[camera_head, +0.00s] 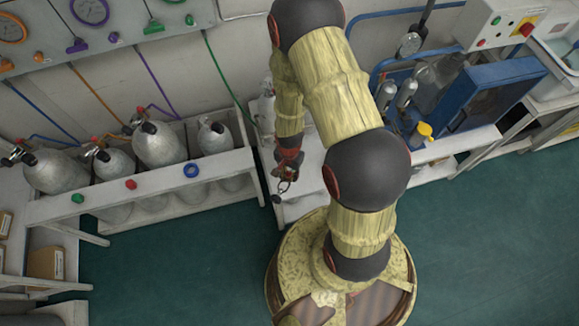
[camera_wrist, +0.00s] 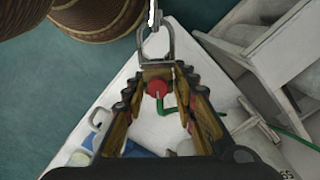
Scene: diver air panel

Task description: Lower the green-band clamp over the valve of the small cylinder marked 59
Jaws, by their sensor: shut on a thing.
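My gripper (camera_head: 289,160) hangs low beside the right end of the cylinder rack, over a white bench. In the wrist view my gripper (camera_wrist: 160,85) is shut on a clamp (camera_wrist: 156,48) with a metal yoke, a red knob and a green hose. The yoke (camera_head: 284,186) sticks out past the fingertips and is apart from any cylinder valve. A smaller cylinder (camera_head: 217,137) stands at the right end of the rack, left of my gripper; another pale cylinder (camera_head: 265,108) is partly hidden behind my arm. I cannot read a 59 on either.
The white rack (camera_head: 150,188) holds several grey cylinders with dark valves. A gauge panel (camera_head: 110,28) with coloured hoses is above it. A blue case (camera_head: 490,92) and small bottles stand on the right bench. Green floor (camera_head: 170,270) is clear in front.

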